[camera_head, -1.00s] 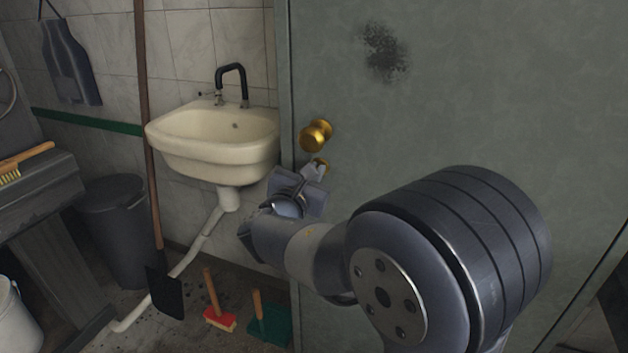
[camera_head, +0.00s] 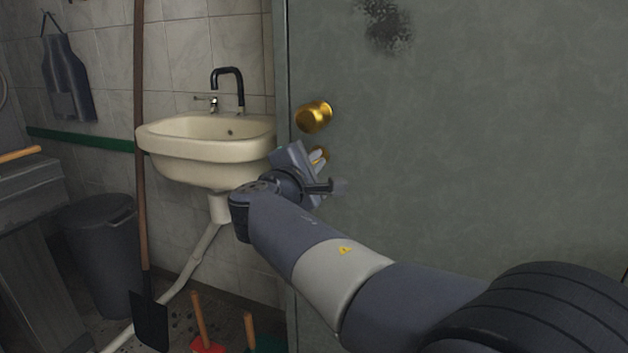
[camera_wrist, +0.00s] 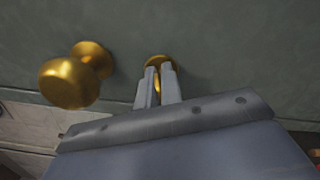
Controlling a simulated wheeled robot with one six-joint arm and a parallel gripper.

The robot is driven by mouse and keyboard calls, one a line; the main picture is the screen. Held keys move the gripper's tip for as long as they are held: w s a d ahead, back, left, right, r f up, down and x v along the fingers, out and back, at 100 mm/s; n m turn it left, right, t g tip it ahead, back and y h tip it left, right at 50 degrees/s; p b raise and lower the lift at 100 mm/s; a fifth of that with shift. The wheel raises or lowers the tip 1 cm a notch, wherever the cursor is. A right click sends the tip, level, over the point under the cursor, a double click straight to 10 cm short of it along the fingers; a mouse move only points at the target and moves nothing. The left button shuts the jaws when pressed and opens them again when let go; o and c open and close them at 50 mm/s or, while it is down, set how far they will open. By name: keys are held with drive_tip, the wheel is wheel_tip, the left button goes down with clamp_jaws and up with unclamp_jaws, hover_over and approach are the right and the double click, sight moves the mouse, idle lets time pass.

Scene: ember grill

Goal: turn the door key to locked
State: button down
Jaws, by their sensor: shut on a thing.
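The green-grey door (camera_head: 470,150) has a brass knob (camera_head: 314,116) with a small brass lock below it. In the wrist view the lock (camera_wrist: 160,61) shows at the tips of my gripper, with the knob (camera_wrist: 75,78) to the left. My gripper (camera_wrist: 157,82) is shut on the key, its two narrow fingers close together against the lock. The key itself is mostly hidden between the fingers. In the head view my gripper (camera_head: 317,158) covers much of the lock. How far the key is turned cannot be told.
A cream sink (camera_head: 205,145) with a black tap hangs on the tiled wall left of the door. A long-handled shovel (camera_head: 149,318) stands before it, with a dark bin (camera_head: 100,245) farther left. Brushes stand on the floor below. The door's face to the right is clear.

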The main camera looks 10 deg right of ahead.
drive_tip(key=m+b, duration=0.2)
drive_tip(key=shift+f+m+b, duration=0.3)
drive_tip(key=shift+b, duration=0.1)
drive_tip(key=shift+r+m+b, duration=0.1)
drive_tip(key=shift+m+b, duration=1.05)
drive_tip(key=shift+m, duration=0.05)
drive_tip(key=shift+r, duration=0.1)
drive_tip(key=c, duration=1.6)
unclamp_jaws()
drive_tip(key=p+v, duration=0.2)
drive_tip(key=v, duration=0.8)
drive_tip(key=shift+s+a, duration=0.2)
drive_tip(key=shift+s, duration=0.15)
